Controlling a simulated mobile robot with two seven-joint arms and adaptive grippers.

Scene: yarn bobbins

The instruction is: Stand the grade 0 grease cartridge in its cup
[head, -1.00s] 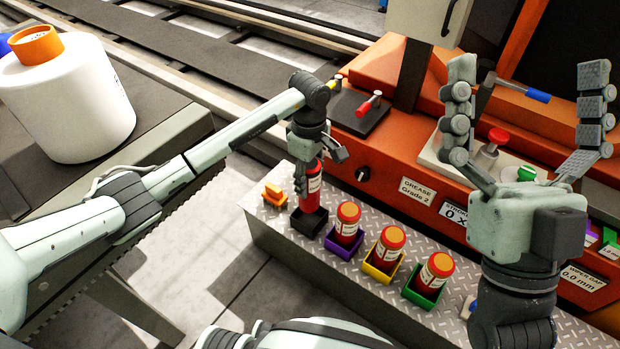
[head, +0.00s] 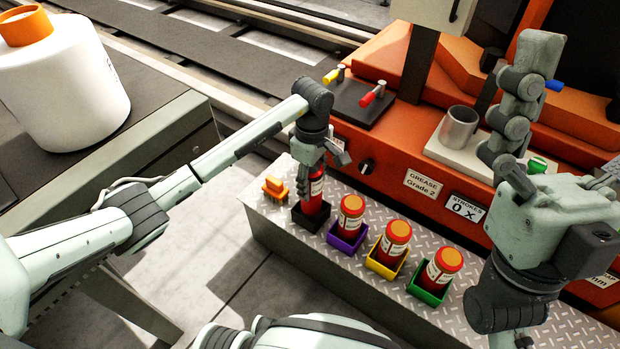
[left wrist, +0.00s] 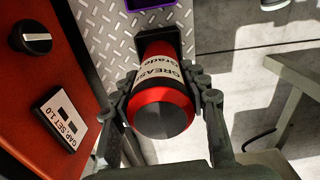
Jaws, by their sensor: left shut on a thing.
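A red grease cartridge (head: 314,193) with a white label stands upright in the black cup (head: 311,219) at the left end of the row. My left gripper (head: 318,172) is shut on its upper part from above. In the left wrist view the cartridge (left wrist: 160,95) sits between both fingers, its lower end inside the black cup (left wrist: 172,38). Its label reads "GREASE Grade"; the number is not readable. My right gripper (head: 522,110) is raised at the right, its fingers seen side-on, so its opening is unclear.
Red cartridges with orange caps stand in the purple (head: 345,238), yellow (head: 383,266) and green (head: 428,291) cups. An orange object (head: 275,188) lies left of the black cup. A metal cup (head: 459,127) stands on the machine, above the "GREASE Grade 2" label (head: 423,184).

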